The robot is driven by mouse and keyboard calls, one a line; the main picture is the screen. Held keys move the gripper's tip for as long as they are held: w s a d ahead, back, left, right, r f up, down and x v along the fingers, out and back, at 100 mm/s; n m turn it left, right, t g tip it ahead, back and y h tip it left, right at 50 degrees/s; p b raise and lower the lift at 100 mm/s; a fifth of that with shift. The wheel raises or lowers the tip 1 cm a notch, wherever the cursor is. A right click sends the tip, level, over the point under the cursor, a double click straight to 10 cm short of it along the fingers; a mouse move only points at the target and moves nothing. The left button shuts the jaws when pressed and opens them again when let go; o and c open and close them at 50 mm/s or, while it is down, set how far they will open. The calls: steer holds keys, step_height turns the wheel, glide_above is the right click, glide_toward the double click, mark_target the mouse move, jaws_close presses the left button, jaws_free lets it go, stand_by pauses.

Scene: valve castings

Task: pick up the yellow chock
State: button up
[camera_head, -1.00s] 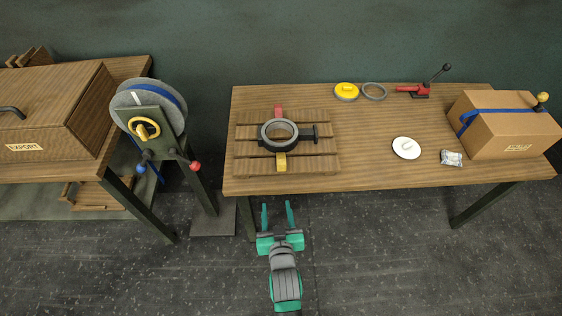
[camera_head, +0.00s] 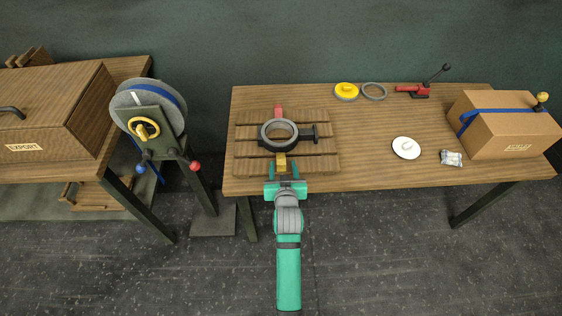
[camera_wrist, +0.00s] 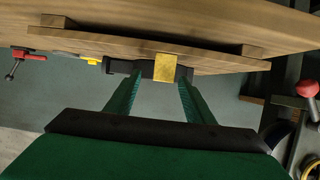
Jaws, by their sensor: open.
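The yellow chock (camera_head: 281,160) lies on the near part of the slatted wooden pallet, against the near side of the dark ring-shaped valve casting (camera_head: 264,133). My gripper (camera_head: 283,168) is at the table's near edge, open, its two fingers pointing at the chock. In the wrist view the chock (camera_wrist: 165,67) shows just past the fingertips of my gripper (camera_wrist: 158,80), between their lines and nearer the right finger. I cannot tell whether the fingertips reach beside it. A red chock (camera_head: 278,110) is on the casting's far side.
The pallet (camera_head: 325,163) lies on the wooden table (camera_head: 370,165). A yellow disc (camera_head: 346,91), grey ring (camera_head: 374,91), red clamp (camera_head: 412,90), white dish (camera_head: 406,148), small packet (camera_head: 451,158) and cardboard box (camera_head: 510,130) are to the right. A reel stand (camera_head: 150,120) is left.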

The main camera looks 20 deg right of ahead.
mark_target(281, 159)
steer(key=shift+a+f+x, duration=0.15)
steer(key=shift+x, duration=1.1)
steer(key=shift+a+f+x, duration=0.15)
steer(key=shift+f+x, duration=0.05)
steer(key=shift+x, duration=1.1)
steer(key=c, duration=1.1)
